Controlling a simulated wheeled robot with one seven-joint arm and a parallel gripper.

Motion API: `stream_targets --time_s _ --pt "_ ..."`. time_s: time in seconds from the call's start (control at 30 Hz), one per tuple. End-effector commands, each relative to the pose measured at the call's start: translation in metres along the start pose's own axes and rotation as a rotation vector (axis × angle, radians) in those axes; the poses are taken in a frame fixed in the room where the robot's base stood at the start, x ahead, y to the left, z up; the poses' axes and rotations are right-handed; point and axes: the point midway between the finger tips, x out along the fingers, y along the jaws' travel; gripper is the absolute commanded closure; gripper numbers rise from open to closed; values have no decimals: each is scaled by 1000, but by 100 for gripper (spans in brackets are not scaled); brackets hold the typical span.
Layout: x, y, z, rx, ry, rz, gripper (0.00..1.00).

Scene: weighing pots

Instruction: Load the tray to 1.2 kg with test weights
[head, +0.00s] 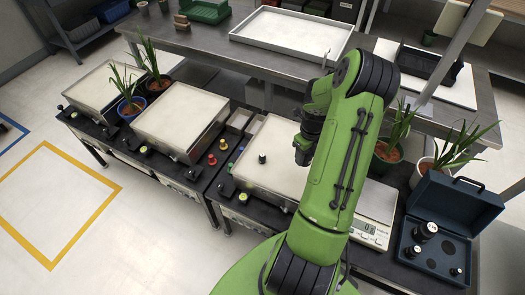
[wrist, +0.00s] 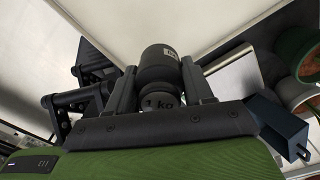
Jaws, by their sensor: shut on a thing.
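My gripper (wrist: 160,68) is shut on a dark cylindrical weight (wrist: 160,99) marked 1 kg, with one finger on each side. In the wrist view a pale surface lies beyond the weight; I cannot tell whether they touch. In the head view my green arm hides the fingers and the held weight. A cream-topped tray (head: 284,140) stands partly behind my arm, with a small black weight (head: 262,158) on it. An open blue case (head: 484,205) at the right holds several black weights, including a larger one (head: 426,231).
Two more cream-topped trays (head: 182,112) (head: 100,84) stand to the left, with potted plants (head: 130,107) between them. A white scale (head: 369,231) with a display is right of my arm. More potted plants (head: 386,152) stand behind it. A shallow white tray (head: 285,28) lies on the back table.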

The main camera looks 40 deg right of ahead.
Motion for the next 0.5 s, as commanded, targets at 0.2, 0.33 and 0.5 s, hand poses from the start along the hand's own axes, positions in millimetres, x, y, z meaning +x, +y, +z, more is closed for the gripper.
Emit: stream_targets --time_s 0.2,0.33,0.5 --pt "22 1 -1 0 1 2 100" --pt "49 1 -1 -1 0 2 100" --pt "66 1 0 -1 -1 0 100"
